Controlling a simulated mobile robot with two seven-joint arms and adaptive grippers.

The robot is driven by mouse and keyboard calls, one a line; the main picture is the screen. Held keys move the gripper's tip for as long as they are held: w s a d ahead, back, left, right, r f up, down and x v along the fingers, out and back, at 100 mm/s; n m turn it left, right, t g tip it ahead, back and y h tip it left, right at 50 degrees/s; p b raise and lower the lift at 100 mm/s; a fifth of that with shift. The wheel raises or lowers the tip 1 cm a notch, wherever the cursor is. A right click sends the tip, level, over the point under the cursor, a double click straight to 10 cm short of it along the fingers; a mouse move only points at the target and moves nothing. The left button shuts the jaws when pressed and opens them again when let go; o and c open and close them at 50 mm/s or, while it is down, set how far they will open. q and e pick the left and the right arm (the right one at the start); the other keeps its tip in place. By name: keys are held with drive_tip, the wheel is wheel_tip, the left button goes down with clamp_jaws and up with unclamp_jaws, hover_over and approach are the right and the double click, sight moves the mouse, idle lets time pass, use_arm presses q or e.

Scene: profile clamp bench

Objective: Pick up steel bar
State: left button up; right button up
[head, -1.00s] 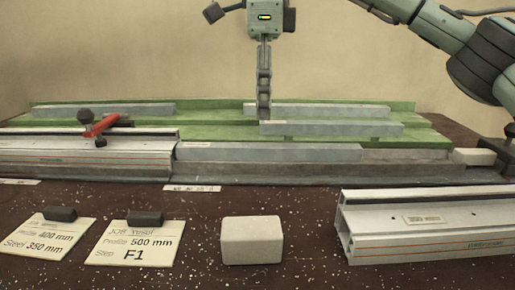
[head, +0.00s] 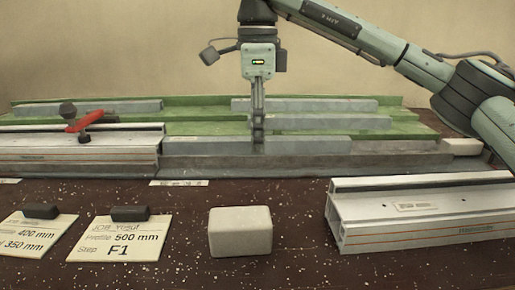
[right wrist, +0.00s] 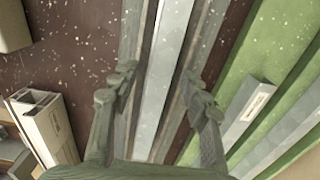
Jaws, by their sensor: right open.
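A grey steel bar (head: 305,146) lies in a long grey channel in front of the green rack. Other steel bars lie on the rack: one in the middle row (head: 330,122), one at the back right (head: 340,104) and one at the back left (head: 110,106). My right gripper (head: 258,146) points down over the front bar. In the right wrist view my right gripper (right wrist: 158,90) is open, with one finger on each side of the bar (right wrist: 162,75). I cannot tell whether the fingers touch it. My left gripper is not in view.
An aluminium profile with a red-handled clamp (head: 85,121) lies at left, and another profile (head: 420,215) at right front. A pale block (head: 240,231) and job cards (head: 118,238) with dark weights stand in front. The green rack (head: 205,128) runs behind the channel.

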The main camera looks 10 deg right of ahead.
clamp_jaws()
drive_tip(key=shift+r, duration=0.15)
idle(0.4)
